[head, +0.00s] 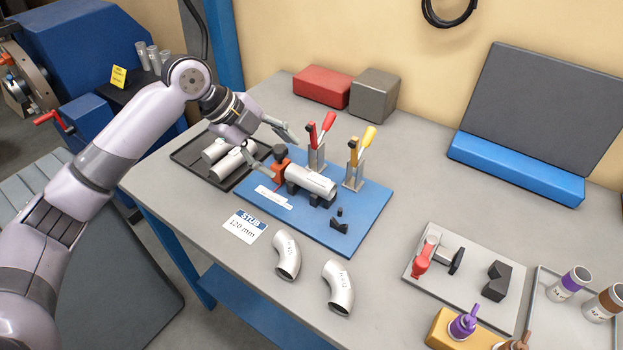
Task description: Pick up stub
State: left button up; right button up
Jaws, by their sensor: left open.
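Silver tube stubs (215,151) lie in a black tray (183,153) at the back left of the bench; my left gripper partly hides them. Another silver tube (312,180) lies in black V-blocks on a blue fixture board (345,222), with an orange clamp at its left end. A card (244,227) reading "STUB 120 mm" lies in front of the tray. My left gripper (284,162) is open, with its fingers spread above the left end of the fixture tube. I see nothing held between them; contact with the tube cannot be told. My right gripper is out of view.
Red-handled (318,136) and yellow-handled (358,155) toggle clamps stand upright behind the fixture tube. Two elbow pipes (287,255) (338,287) lie in front of the board. A grey plate (412,268) with a red-ended tool is at right.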

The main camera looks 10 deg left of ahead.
aim_at(305, 177)
pick_arm(q)
jog(key=p+x, duration=0.1)
jog(key=x, duration=0.5)
jog(key=shift+d, duration=0.15)
jog(key=shift+w+d+f, duration=0.1)
jog(key=shift+f, duration=0.05)
jog(key=p+x, duration=0.2)
jog(key=x, duration=0.2)
jog(key=shift+f, duration=0.1)
jog(key=shift+w+d+f, duration=0.1)
jog(key=shift+w+f, duration=0.1)
jog(key=shift+f, duration=0.3)
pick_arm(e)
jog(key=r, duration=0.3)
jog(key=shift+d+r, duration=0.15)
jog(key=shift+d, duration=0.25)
pick_arm(q)
jog(key=shift+c, duration=0.5)
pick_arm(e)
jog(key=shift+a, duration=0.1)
pick_arm(q)
jog(key=c, duration=1)
grip_shut()
